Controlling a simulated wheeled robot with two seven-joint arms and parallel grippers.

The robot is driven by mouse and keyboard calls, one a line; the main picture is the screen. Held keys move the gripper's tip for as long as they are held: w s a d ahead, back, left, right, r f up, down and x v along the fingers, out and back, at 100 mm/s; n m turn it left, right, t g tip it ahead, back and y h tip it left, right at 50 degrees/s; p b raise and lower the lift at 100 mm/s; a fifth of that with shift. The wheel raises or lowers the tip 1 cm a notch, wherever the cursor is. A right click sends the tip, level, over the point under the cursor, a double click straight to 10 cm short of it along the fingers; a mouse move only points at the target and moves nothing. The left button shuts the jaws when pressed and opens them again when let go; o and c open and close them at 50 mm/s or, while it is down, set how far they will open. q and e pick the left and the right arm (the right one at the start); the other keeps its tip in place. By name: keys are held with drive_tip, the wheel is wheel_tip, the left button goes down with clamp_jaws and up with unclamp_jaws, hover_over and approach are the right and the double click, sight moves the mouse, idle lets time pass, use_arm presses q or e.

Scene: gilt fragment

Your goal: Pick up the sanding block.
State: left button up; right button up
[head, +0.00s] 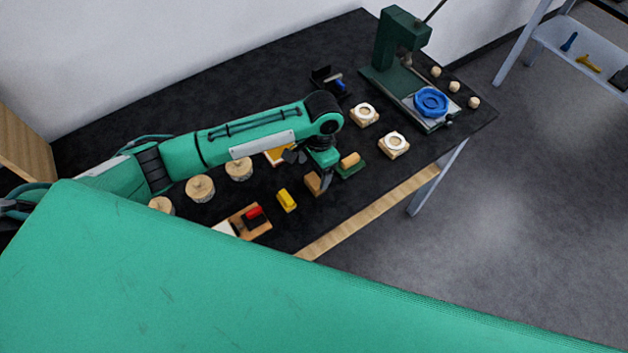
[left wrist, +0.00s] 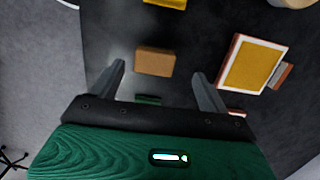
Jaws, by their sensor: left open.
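A plain brown block (head: 313,183), which looks like the sanding block, lies on the dark table top near its front edge. In the left wrist view the brown block (left wrist: 155,62) shows between and just beyond the two finger ends. My left gripper (head: 309,172) is open over it, with its fingers apart and nothing held. In the left wrist view the gripper (left wrist: 158,72) has a finger on either side of the block, with gaps showing. One finger partly hides the block in the head view. My right gripper is not in view.
A tan block on a green base (head: 351,165) lies close to the right of the gripper. A yellow block (head: 287,200) lies to the left. A framed yellow piece (left wrist: 255,65) lies to the right in the left wrist view. A green press (head: 398,55) stands at the back right.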

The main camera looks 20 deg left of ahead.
sight(315, 181)
use_arm(q)
drive_tip(key=shift+s+d+f+p, duration=0.15)
drive_tip(key=shift+d+f+p, duration=0.05)
drive_tip(key=shift+f+p, duration=0.4)
wheel_tip(315, 181, down, 4)
drive_tip(key=shift+s+r+p, duration=0.15)
drive_tip(key=shift+r+p, duration=0.05)
drive_tip(key=shift+p, duration=0.35)
drive_tip(key=shift+f, duration=0.25)
drive_tip(key=c, duration=1.1)
drive_tip(key=shift+o, duration=0.2)
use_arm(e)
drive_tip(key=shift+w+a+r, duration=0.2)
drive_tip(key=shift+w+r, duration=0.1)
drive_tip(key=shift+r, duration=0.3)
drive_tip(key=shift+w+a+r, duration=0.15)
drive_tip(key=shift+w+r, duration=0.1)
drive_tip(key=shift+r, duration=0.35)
use_arm(q)
drive_tip(key=shift+r, duration=0.1)
